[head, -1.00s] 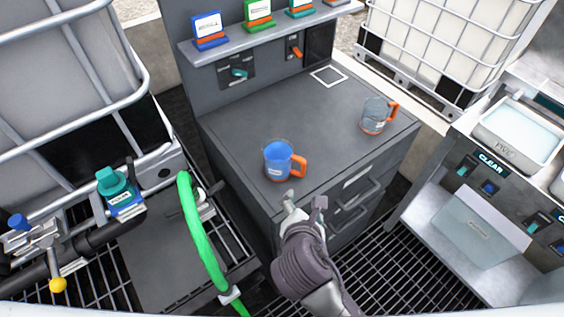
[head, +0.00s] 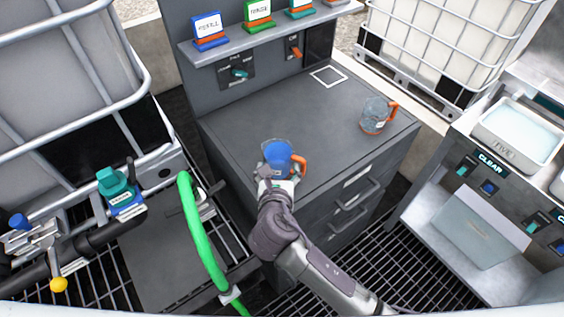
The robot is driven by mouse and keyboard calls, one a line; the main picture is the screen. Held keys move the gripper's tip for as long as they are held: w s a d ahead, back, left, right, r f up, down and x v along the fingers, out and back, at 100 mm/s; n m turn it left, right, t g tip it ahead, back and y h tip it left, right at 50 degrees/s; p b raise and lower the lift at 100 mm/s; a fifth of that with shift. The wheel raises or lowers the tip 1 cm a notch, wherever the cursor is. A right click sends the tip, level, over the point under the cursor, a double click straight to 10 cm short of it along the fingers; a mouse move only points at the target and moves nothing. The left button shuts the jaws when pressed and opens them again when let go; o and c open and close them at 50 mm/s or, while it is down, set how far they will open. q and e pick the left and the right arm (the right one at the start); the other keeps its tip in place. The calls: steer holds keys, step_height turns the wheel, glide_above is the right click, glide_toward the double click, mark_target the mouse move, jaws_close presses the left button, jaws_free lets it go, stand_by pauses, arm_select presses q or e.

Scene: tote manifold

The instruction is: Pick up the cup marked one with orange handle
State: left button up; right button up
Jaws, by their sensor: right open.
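A cup with blue contents and an orange handle (head: 278,153) stands upright near the front left of the dark cabinet top (head: 250,112). Its label is mostly hidden by my gripper, and I cannot read it. A second clear cup with an orange handle (head: 374,117) stands at the right of the top; its mark is too small to read. My right gripper (head: 279,172) is open at the near side of the blue cup, with its fingers around the lower part. I cannot tell whether they touch it. My left gripper is not in view.
A shelf with several coloured sign blocks (head: 258,13) runs along the back panel. A green hose (head: 203,240) rises at the left of the cabinet. A bench with a white tray (head: 518,133) stands at the right. The cabinet top between the cups is clear.

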mark_target(278, 169)
steer(key=x, duration=0.4)
steer(key=shift+w+f, duration=0.2)
steer(key=shift+f, duration=0.25)
steer(key=c, duration=0.8)
